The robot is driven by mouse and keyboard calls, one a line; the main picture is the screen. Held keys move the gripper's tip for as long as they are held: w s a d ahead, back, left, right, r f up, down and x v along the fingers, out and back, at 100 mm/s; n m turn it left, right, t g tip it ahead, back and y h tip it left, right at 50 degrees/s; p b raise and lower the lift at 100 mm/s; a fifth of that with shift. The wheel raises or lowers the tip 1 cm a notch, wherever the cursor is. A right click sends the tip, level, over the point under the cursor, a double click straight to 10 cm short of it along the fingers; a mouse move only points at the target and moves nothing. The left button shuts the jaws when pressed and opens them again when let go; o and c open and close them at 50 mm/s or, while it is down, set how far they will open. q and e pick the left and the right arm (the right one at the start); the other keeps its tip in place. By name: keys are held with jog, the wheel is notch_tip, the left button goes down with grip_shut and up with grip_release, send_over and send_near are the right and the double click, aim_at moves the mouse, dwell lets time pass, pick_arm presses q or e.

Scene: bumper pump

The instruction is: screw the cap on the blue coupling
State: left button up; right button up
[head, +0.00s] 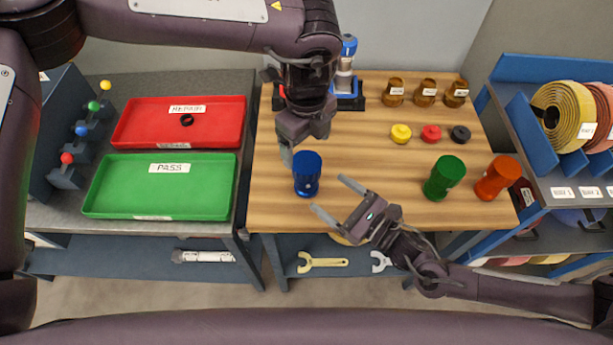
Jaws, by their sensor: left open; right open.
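The blue coupling (306,176) stands upright on the wooden table near its front left. It has a wide round upper part over a narrower lower part; I cannot tell whether the upper part is a separate cap. My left gripper (301,146) is open and empty, pointing down just above and behind the coupling. My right gripper (337,201) is open, its two fingers pointing left toward the coupling from the right, apart from it. A yellow cap (400,133), a red cap (431,133) and a black cap (460,135) lie in a row farther back.
A green coupling (444,178) and an orange coupling (497,178) stand at the right. Amber jars (425,92) and a blue-and-silver device (345,75) stand at the back. A red tray (220,128) and green tray (210,190) lie left. A reel rack (535,140) borders the right.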

aim_at(316, 182)
pick_arm(q)
jog(key=shift+w+f, duration=0.1)
jog(key=shift+w, duration=0.05)
pick_arm(e)
jog(key=shift+w+a, duration=0.15)
jog(key=shift+w, duration=0.15)
pick_arm(q)
jog(key=shift+w, duration=0.15)
pick_arm(e)
jog(key=x, duration=0.7)
jog(key=shift+f, duration=0.1)
pick_arm(q)
jog(key=shift+w+f, duration=0.1)
pick_arm(e)
jog(key=shift+w+a, duration=0.15)
jog(key=shift+w, duration=0.25)
jog(key=shift+s, duration=0.1)
